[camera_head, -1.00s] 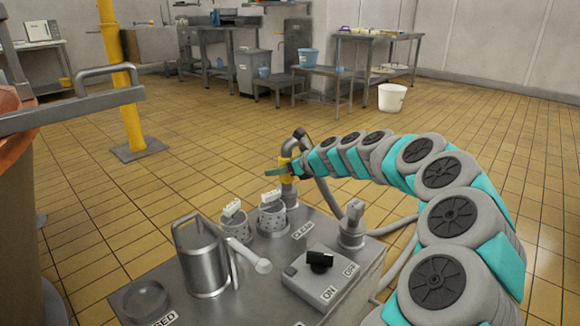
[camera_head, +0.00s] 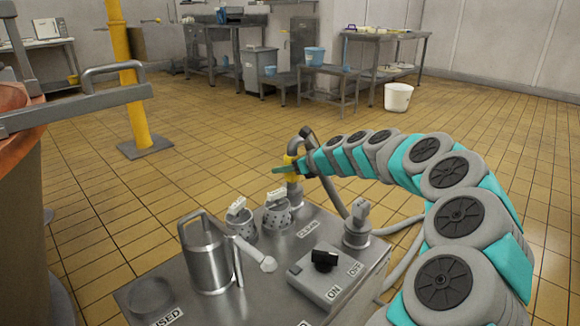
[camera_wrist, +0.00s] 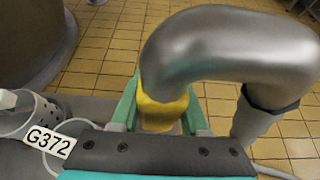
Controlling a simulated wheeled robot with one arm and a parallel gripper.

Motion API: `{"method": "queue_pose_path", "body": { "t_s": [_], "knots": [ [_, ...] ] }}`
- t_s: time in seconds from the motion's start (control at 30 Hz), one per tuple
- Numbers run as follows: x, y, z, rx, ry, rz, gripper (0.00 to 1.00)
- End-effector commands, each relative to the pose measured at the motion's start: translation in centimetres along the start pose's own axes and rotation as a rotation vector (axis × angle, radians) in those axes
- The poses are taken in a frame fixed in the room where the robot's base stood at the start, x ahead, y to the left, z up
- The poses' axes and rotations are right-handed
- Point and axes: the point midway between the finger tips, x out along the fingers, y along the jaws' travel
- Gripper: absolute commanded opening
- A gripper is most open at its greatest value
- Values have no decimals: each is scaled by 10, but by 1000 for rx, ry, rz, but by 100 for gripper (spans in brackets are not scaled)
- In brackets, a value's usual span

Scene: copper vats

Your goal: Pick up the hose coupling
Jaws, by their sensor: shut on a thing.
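The hose coupling is a grey metal elbow (camera_head: 297,143) with a yellow collar (camera_head: 290,166), at the back edge of the grey work top (camera_head: 195,302). A dark hose runs down from its other end. In the wrist view the elbow (camera_wrist: 225,40) arches over the collar (camera_wrist: 161,112). My gripper (camera_head: 287,168) is shut on the yellow collar, with one green finger on each side of it in the wrist view (camera_wrist: 160,108). Below the collar a grey upright piece (camera_head: 294,192) shows. I cannot tell whether the coupling rests on it or is clear of it.
A steel jug (camera_head: 207,255), two perforated baskets (camera_head: 277,215) with white tags, a switch box (camera_head: 322,275) and a grey fitting (camera_head: 357,230) stand on the work top. A yellow post (camera_head: 130,80) and a copper vat (camera_head: 12,98) are left.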

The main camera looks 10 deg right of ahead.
Motion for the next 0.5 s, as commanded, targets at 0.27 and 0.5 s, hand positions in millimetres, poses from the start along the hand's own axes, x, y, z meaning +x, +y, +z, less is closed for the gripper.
{"method": "queue_pose_path", "body": {
  "t_s": [0.27, 0.5],
  "knots": [
    [-12, -2, 21, -2, -2, -5, 0],
    [-28, -2, 50, -2, -2, -4, 0]
  ]
}}
